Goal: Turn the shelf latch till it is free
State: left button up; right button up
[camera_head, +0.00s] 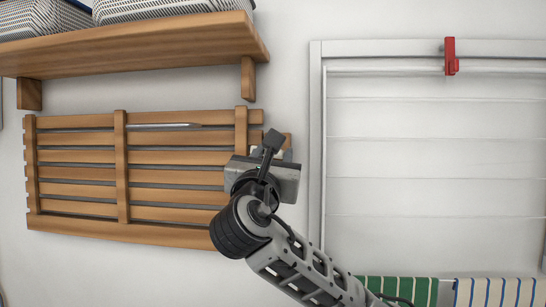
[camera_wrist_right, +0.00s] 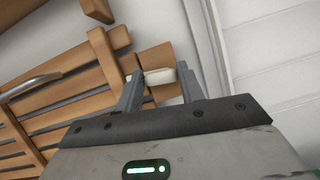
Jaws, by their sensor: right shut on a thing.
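The slatted wooden shelf (camera_head: 120,165) is flat against the wall, below a fixed wooden shelf. My right gripper (camera_head: 268,160) is at its right edge, and its wrist hides most of the latch in the head view. In the right wrist view, my right gripper (camera_wrist_right: 160,82) has its two fingers on either side of a pale block (camera_wrist_right: 160,76), which appears to be the latch's grip. A wooden piece (camera_wrist_right: 157,56) shows just behind it, beside the shelf's slats. The jaws are shut on the latch. My left gripper is in neither view.
A fixed shelf (camera_head: 150,46) with baskets (camera_head: 150,8) is above. A white drying rack (camera_head: 430,150) with a red clip (camera_head: 450,56) is on the wall to the right. Striped cloths (camera_head: 400,289) hang at the bottom right. A metal bar (camera_head: 165,125) is on the slatted shelf.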

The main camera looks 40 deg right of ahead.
pick_arm(q)
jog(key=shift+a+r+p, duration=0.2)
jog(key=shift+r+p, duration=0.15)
jog(key=shift+p, duration=0.45)
pick_arm(e)
jog(key=shift+w+a+r+m+g+y, duration=0.15)
jog(key=shift+m+g, duration=1.2)
jog(key=shift+m, duration=2)
jog(key=shift+s+d+f+m+g+y, duration=0.1)
jog(key=shift+m+g, duration=1.3)
jog(key=shift+m, duration=2)
jog(key=shift+w+a+r+m+g+y, duration=0.15)
jog(key=shift+m+g, duration=1.2)
jog(key=shift+m, duration=2)
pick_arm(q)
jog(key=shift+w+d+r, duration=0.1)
pick_arm(e)
jog(key=shift+s+d+f, duration=0.1)
jog(key=shift+f, duration=0.05)
jog(key=o, duration=1)
jog(key=shift+c, duration=0.2)
jog(key=shift+o, duration=0.2)
